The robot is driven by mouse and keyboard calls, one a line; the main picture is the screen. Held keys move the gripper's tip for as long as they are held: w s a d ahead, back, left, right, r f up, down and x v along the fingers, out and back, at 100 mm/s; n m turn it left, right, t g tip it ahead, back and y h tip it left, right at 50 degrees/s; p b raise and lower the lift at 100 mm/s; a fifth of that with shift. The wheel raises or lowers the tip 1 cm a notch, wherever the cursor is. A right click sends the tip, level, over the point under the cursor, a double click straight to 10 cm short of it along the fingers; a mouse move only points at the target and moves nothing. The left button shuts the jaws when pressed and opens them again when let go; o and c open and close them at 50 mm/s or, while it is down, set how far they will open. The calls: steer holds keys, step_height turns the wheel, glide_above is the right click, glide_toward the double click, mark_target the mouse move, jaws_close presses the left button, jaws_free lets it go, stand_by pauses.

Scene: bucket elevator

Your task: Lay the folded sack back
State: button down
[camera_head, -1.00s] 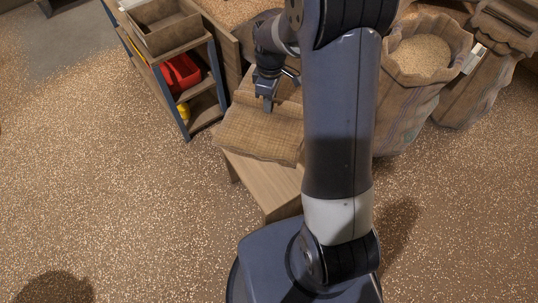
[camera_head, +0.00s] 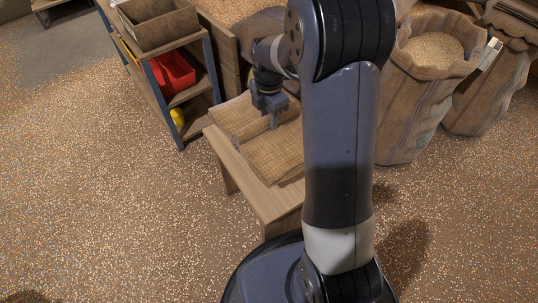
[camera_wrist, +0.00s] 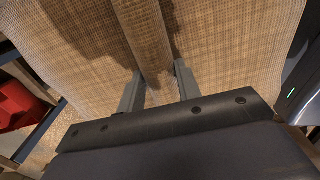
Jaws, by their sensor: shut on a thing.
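The folded sack (camera_head: 278,154), tan woven cloth, lies over the small wooden bench (camera_head: 243,186). In the head view it shows as two flat parts, one at the back left and one nearer, with my gripper (camera_head: 271,118) at the line between them. In the wrist view both fingers of my gripper (camera_wrist: 160,88) point into the cloth. They are shut on a raised ridge of the sack (camera_wrist: 146,35), with flatter cloth on either side. My arm hides the sack's right end in the head view.
A shelf rack (camera_head: 166,95) with a red bin (camera_head: 176,72) and an open box (camera_head: 156,22) stands left of the bench. A full grain sack (camera_head: 415,100) stands to the right. Grain-strewn floor at the left is open.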

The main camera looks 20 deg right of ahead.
step_height(320, 180, down, 10)
steer(key=b, duration=0.3)
steer(key=shift+w+f+b, duration=0.1)
steer(key=shift+b, duration=0.3)
steer(key=shift+f, duration=0.2)
steer(key=c, duration=1)
jaws_free()
step_height(320, 180, up, 12)
steer(key=p, duration=0.4)
steer(key=shift+r+p, duration=0.2)
steer(key=shift+p, duration=0.1)
